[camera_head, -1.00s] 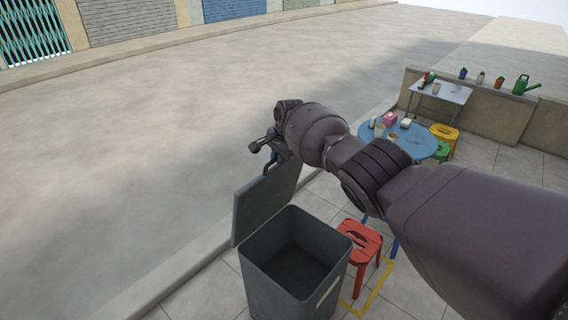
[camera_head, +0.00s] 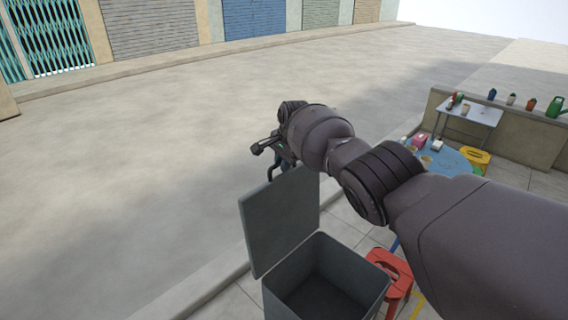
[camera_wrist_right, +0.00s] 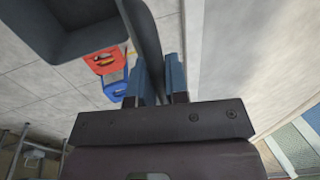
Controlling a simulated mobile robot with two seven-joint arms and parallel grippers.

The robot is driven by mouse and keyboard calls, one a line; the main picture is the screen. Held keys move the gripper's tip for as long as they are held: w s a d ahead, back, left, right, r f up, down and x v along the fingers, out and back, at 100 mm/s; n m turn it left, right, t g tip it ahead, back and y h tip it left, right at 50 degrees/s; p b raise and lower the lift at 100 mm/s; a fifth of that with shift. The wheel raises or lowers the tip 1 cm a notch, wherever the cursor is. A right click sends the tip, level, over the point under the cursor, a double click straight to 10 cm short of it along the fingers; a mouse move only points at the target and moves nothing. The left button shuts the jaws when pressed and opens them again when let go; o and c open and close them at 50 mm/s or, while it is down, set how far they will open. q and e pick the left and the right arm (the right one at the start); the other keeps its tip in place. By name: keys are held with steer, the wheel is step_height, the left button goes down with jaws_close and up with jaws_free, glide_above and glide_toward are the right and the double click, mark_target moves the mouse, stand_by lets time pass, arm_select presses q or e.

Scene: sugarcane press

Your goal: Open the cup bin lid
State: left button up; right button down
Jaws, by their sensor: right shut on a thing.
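The cup bin (camera_head: 322,283) is a grey, square, open-topped bin at the lower middle of the head view. Its lid (camera_head: 280,222) stands upright at the bin's far left edge, and the inside of the bin shows empty. My right gripper (camera_head: 277,160) is at the top of the lid, partly hidden behind my wrist. In the right wrist view, my right gripper (camera_wrist_right: 158,82) has its two blue-grey fingers shut around the edge of the lid (camera_wrist_right: 146,35). The bin (camera_wrist_right: 75,28) shows at the upper left there. My left gripper is not in view.
A red stool (camera_head: 397,277) stands just right of the bin. The street (camera_head: 130,170) on the left is clear.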

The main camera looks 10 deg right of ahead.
steer(key=c, duration=1.3)
jaws_free()
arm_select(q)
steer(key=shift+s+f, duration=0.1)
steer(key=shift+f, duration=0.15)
arm_select(e)
steer(key=shift+o, duration=0.8)
steer(key=shift+r, duration=0.35)
arm_select(q)
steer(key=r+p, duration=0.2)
steer(key=p, duration=0.1)
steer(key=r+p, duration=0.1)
steer(key=p, duration=0.1)
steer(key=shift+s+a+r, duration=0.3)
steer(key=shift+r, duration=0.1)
arm_select(e)
steer(key=v, duration=1)
steer(key=shift+s, duration=0.1)
